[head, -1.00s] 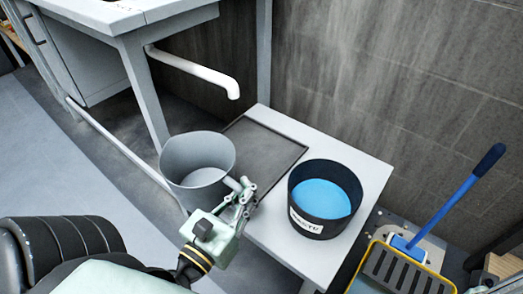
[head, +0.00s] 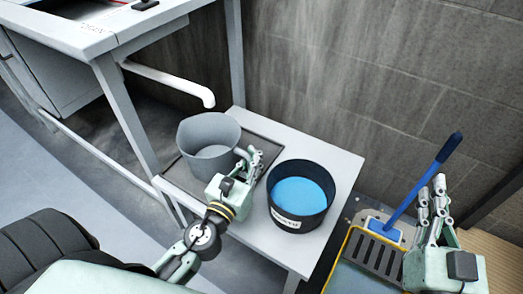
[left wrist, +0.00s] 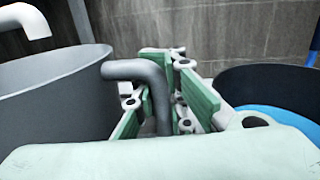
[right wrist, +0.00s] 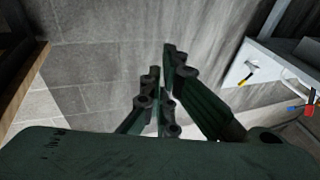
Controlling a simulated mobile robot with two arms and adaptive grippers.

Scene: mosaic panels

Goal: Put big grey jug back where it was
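The big grey jug (head: 196,140) stands upright over the dark tray (head: 176,178) at the left of the small white table. Whether its base touches the tray cannot be told. My left gripper (head: 250,166) is at the jug's right side, shut on its handle. In the left wrist view the bent grey handle (left wrist: 157,80) passes between the fingers of my left gripper (left wrist: 165,110), and the jug's wall (left wrist: 50,105) fills the left.
A black tub (head: 300,215) with blue contents stands close right of my left gripper on the white table (head: 330,152). A white spout (head: 170,82) hangs behind the jug. A blue-handled brush (head: 430,180) and a yellow-edged bucket (head: 345,255) are at the lower right.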

